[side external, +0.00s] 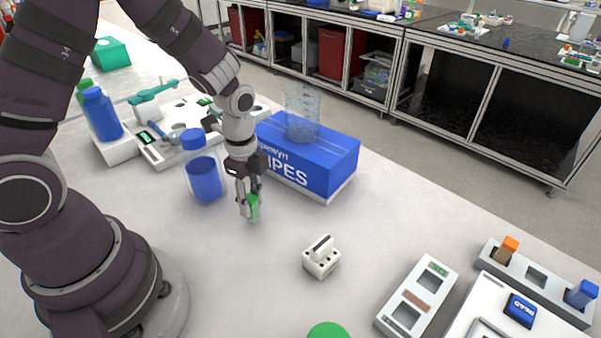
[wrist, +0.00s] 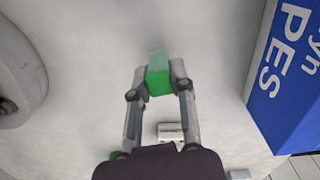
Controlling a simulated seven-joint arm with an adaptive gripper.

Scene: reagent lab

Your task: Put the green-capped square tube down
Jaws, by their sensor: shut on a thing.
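The green-capped square tube (side external: 254,206) is between the fingertips of my gripper (side external: 248,205), low over the white bench. In the wrist view, my gripper (wrist: 159,82) is shut on the tube's green part (wrist: 158,82), with a paler part beyond it. The fingers partly hide the tube. I cannot tell whether its lower end touches the bench.
A blue wipes box (side external: 325,165) with a clear beaker (side external: 302,115) on it stands behind and right. A blue bottle (side external: 203,178) stands left. A small white holder (side external: 321,257), a grey rack (side external: 417,295) and a long rack (side external: 536,282) with orange- and blue-capped tubes are right.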

